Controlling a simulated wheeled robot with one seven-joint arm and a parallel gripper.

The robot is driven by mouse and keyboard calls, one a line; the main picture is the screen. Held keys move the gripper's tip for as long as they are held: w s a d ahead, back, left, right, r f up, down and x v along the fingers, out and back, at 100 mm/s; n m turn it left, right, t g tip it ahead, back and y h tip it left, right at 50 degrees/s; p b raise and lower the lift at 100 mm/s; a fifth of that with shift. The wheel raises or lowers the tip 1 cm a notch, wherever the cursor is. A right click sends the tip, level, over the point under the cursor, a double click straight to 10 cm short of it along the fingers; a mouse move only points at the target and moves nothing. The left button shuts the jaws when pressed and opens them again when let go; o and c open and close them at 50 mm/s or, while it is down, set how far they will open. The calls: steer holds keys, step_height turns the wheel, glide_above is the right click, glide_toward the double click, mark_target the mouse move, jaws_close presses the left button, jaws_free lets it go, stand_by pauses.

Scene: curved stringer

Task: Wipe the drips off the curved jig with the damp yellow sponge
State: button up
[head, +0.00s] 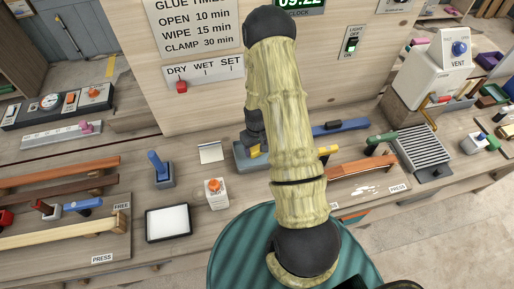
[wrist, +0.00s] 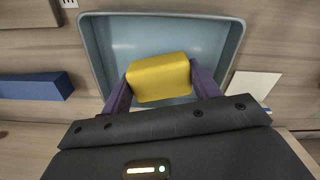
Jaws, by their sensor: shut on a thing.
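My gripper (wrist: 160,88) is shut on the yellow sponge (wrist: 160,76), one finger on each side of it. In the wrist view the sponge is in front of a blue-grey tray (wrist: 236,45); I cannot tell whether it touches the tray floor. In the head view the sponge (head: 255,152) shows as a small yellow patch at the tray (head: 241,163), and my arm hides most of it.
A slatted grille (head: 423,150) is at the right. Bare bench shows between the card and the blue-handled stand (head: 160,168).

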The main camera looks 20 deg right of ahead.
mark_target(257, 147)
steer(key=shift+r+p, duration=1.2)
steer(key=shift+r, duration=0.8)
steer(key=shift+f, duration=0.1)
